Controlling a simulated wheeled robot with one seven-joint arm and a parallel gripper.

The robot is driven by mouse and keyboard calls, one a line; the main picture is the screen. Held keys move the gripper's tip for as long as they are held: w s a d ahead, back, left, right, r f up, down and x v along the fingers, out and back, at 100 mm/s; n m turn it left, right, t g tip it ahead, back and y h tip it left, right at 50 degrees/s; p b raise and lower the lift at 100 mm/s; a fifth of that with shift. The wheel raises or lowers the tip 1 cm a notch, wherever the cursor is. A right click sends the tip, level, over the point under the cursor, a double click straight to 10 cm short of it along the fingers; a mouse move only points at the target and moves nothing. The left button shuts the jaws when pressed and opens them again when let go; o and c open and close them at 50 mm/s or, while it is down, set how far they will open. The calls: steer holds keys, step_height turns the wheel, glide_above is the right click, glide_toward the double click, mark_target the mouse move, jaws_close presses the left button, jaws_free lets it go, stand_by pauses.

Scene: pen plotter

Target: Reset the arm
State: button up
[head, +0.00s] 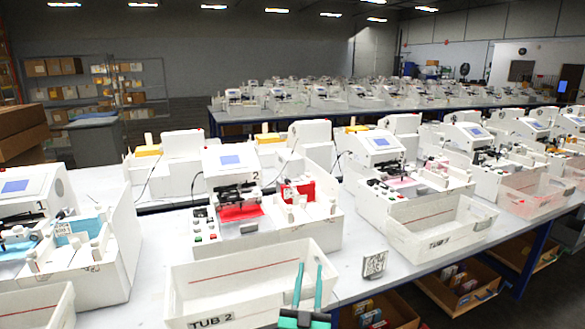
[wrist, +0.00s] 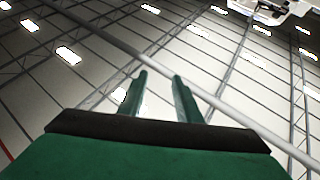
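My gripper (head: 308,287) shows at the bottom of the head view, in front of the white bin marked TUB 2 (head: 190,290). Its two green fingers point up and stand apart, with nothing between them. In the wrist view my gripper (wrist: 160,95) also has its fingers apart and empty, with the ceiling behind them. Most of my arm is out of view.
A white table (head: 360,285) holds a row of white plotter machines, including one marked 2 (head: 230,175). White bins stand along its front edge, one at the right (head: 435,228). A small grey tag (head: 374,264) stands between bins. Cardboard boxes (head: 460,290) sit below.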

steer(key=s+d+f+n+g+y, duration=0.1)
steer(key=s+f+n, duration=0.1)
steer(key=s+f, duration=0.6)
steer(key=s+f+n+g+y, duration=0.15)
steer(key=s+f, duration=0.35)
steer(key=s, duration=0.6)
steer(key=s+d+f+n+g+y, duration=0.1)
steer(key=s+f+n+y, duration=0.1)
steer(key=s+f, duration=0.6)
steer(key=s+a+r+m+g, duration=0.1)
steer(key=s+a+g, duration=0.1)
steer(key=s, duration=1.1)
steer(key=s+a+m+g, duration=0.2)
steer(key=s+a+g, duration=0.1)
steer(key=s, duration=1.1)
steer(key=shift+s+a+r+h, duration=0.15)
steer(key=shift+a+r+h, duration=0.25)
steer(key=shift+a, duration=0.45)
steer(key=shift+m, duration=0.25)
